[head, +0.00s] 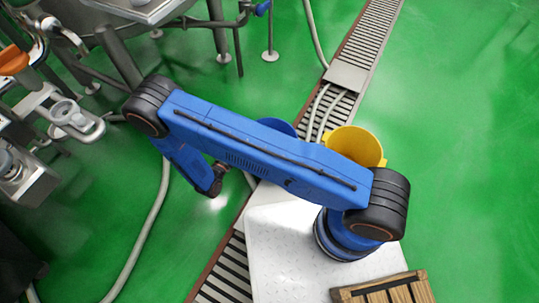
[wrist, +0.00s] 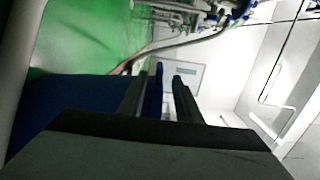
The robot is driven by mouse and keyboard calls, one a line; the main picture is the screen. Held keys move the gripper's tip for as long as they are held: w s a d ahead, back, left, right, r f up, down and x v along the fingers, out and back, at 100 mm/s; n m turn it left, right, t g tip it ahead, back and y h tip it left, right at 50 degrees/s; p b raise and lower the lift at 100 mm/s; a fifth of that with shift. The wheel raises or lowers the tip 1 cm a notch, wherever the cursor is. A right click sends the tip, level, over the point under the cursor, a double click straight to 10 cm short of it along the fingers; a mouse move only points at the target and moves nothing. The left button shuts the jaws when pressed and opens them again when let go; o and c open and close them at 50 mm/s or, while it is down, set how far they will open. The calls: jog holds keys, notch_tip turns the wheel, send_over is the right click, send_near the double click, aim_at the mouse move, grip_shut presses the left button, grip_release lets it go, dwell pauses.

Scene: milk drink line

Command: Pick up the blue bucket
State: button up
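The blue bucket (head: 277,126) stands on the floor by the drain. In the head view only its upper edge shows behind my blue arm. My gripper (wrist: 160,95) is in the wrist view, its two dark fingers apart with a light gap between them. A dark blue surface (wrist: 70,105) fills the lower left of that view, and a thin blue strip shows between the fingers. I cannot tell whether this blue is the bucket or my own arm. In the head view my wrist is left of the bucket, and the fingers cannot be made out.
A yellow bucket (head: 370,147) stands right of the blue one, partly behind my arm. A slatted drain (head: 362,45) with hoses crosses the green floor. Metal machinery (head: 70,115) stands at the left. A wooden crate (head: 385,290) is at the bottom. The floor at right is clear.

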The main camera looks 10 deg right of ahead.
jog(key=shift+x, duration=3.2)
jog(key=shift+w+a+f, duration=0.1)
grip_shut()
jog(key=shift+f, duration=0.1)
